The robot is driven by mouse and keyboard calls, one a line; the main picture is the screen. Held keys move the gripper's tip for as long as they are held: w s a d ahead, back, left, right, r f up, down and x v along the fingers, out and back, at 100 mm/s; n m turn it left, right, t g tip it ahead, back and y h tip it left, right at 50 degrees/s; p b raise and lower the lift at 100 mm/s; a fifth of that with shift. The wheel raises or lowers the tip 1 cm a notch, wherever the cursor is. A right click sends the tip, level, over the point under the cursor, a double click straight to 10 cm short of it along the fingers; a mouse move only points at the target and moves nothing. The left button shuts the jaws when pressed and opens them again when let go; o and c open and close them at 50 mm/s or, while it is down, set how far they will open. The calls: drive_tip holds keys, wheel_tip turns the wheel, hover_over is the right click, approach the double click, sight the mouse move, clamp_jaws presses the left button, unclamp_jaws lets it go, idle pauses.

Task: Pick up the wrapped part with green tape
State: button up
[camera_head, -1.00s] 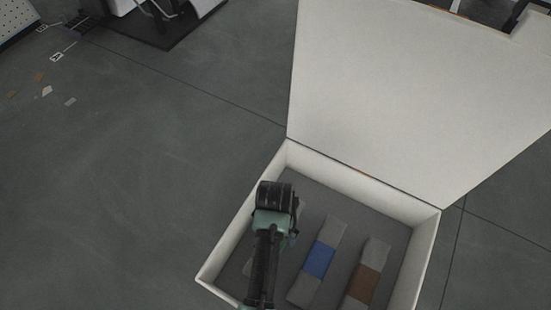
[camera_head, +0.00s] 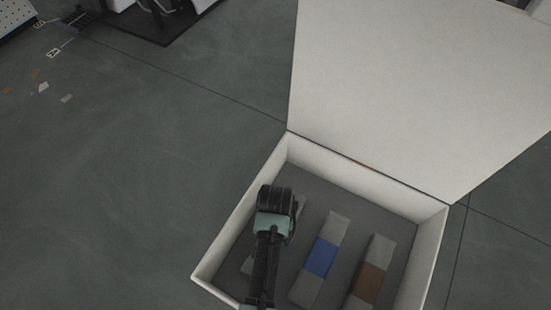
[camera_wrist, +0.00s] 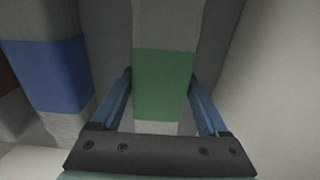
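The wrapped part with green tape (camera_wrist: 163,85) is a grey block with a green band, in the middle of the wrist view. The green band is hidden there.
The white box (camera_head: 234,226) has an open lid (camera_head: 400,85) standing behind it. Grey parts with a blue band (camera_head: 321,257) and a brown band (camera_head: 370,283) lie to the right. In the wrist view the blue-banded part (camera_wrist: 48,75) is left and a pale box wall (camera_wrist: 265,80) right.

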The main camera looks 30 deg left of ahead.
drive_tip(key=shift+w, duration=0.1)
clamp_jaws()
drive_tip(key=shift+r, duration=0.1)
